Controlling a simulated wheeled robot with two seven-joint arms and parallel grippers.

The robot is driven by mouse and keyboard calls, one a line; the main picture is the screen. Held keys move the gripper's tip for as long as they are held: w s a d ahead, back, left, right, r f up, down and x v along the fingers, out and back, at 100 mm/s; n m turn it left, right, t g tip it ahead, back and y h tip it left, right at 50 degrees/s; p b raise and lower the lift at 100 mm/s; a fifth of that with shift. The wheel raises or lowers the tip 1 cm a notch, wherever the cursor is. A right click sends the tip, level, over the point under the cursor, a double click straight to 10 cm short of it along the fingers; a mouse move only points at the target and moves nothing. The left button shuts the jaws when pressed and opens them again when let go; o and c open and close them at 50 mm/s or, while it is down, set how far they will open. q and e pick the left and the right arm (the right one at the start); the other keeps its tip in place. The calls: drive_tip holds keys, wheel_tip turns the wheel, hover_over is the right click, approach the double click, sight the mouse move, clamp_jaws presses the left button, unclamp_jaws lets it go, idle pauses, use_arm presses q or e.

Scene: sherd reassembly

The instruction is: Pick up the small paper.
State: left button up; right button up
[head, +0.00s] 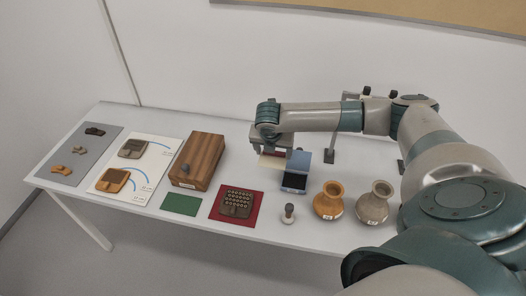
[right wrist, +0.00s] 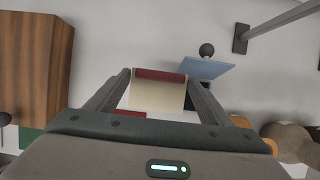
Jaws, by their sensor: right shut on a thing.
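The small paper (right wrist: 157,95) is a cream sheet with a dark red band along its far edge. It sits between the two fingers of my right gripper (right wrist: 158,80), which is shut on it. In the head view the paper (head: 272,161) shows as a pale sheet just under the right gripper (head: 273,150), above the table and left of the blue-lidded box. Part of it is hidden by the gripper there. My left gripper is not in view.
A wooden box (head: 198,160) stands to the left and an open blue-lidded box (head: 296,172) to the right. A red mat (head: 216,205) with a dotted tablet, a green mat (head: 182,204), a stamp (head: 288,214), an orange vase (head: 329,203) and a grey vase (head: 373,206) line the front.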

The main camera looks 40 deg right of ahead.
drive_tip(key=shift+s+d+r, duration=0.35)
drive_tip(key=shift+s+r, duration=0.15)
drive_tip(key=shift+s, duration=0.25)
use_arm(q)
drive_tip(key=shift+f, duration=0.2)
use_arm(e)
drive_tip(key=shift+a, duration=0.1)
drive_tip(key=shift+a+f, duration=0.15)
drive_tip(key=shift+a, duration=0.1)
use_arm(q)
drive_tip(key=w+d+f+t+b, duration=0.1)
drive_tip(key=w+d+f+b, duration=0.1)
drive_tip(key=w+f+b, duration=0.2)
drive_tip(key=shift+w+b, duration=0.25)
drive_tip(key=shift+b, duration=0.45)
use_arm(e)
drive_tip(key=w+a+f, duration=0.1)
drive_tip(key=a+f, duration=0.1)
drive_tip(key=a, duration=1.3)
drive_tip(key=shift+a, duration=0.2)
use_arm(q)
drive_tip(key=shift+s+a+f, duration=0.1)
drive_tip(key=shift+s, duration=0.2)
use_arm(e)
drive_tip(key=shift+f, duration=0.1)
